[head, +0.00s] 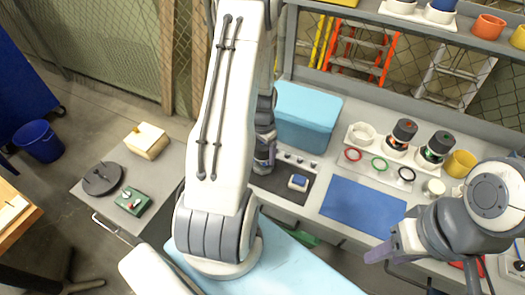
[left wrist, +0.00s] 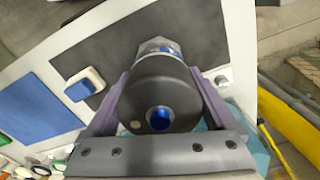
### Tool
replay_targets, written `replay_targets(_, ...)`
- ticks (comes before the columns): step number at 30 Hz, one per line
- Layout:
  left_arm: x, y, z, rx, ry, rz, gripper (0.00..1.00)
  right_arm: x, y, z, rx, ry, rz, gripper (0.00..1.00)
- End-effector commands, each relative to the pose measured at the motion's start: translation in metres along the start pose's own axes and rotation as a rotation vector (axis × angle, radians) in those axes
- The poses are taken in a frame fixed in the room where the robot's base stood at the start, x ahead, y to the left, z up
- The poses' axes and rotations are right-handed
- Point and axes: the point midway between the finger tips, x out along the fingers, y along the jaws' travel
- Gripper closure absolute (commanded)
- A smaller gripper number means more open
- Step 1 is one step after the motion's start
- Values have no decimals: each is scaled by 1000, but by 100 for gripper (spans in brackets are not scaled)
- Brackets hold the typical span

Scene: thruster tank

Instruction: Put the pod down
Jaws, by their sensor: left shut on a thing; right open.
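My left gripper (left wrist: 160,88) is shut on the pod (left wrist: 155,98), whose round dark end with a blue centre faces the left wrist camera. Its far end looks silvery with blue. In the head view the pod (head: 264,154) shows beside my big white arm link, over the dark mat (head: 296,197). The dark mat (left wrist: 212,38) also lies behind the pod in the left wrist view. I cannot tell whether the pod touches the mat. My right gripper (head: 379,252) has purple fingers and is open, near the blue mat (head: 358,206).
A small white block with a blue top (head: 298,182) sits on the dark mat. A light-blue box (head: 306,115) stands behind. The blue mat is clear.

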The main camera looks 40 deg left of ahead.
Motion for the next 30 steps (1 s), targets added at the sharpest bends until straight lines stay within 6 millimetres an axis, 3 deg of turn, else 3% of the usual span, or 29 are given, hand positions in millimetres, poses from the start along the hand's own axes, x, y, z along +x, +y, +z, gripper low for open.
replay_targets(2, 3, 0, 0, 0, 1, 0, 100, 3, 0, 0, 0, 0, 0, 50)
replay_targets(3, 2, 0, 0, 0, 0, 0, 0, 2, 0, 0, 0, 0, 0, 50)
replay_targets(11, 1, 0, 0, 0, 0, 0, 0, 1, 0, 0, 0, 0, 0, 50)
replay_targets(16, -10, -1, -1, 0, 4, -2, 0, 3, 0, 0, 0, 0, 0, 50)
replay_targets(30, -98, 0, -1, 0, 5, -3, 0, 22, 2, 1, -1, 0, 0, 50)
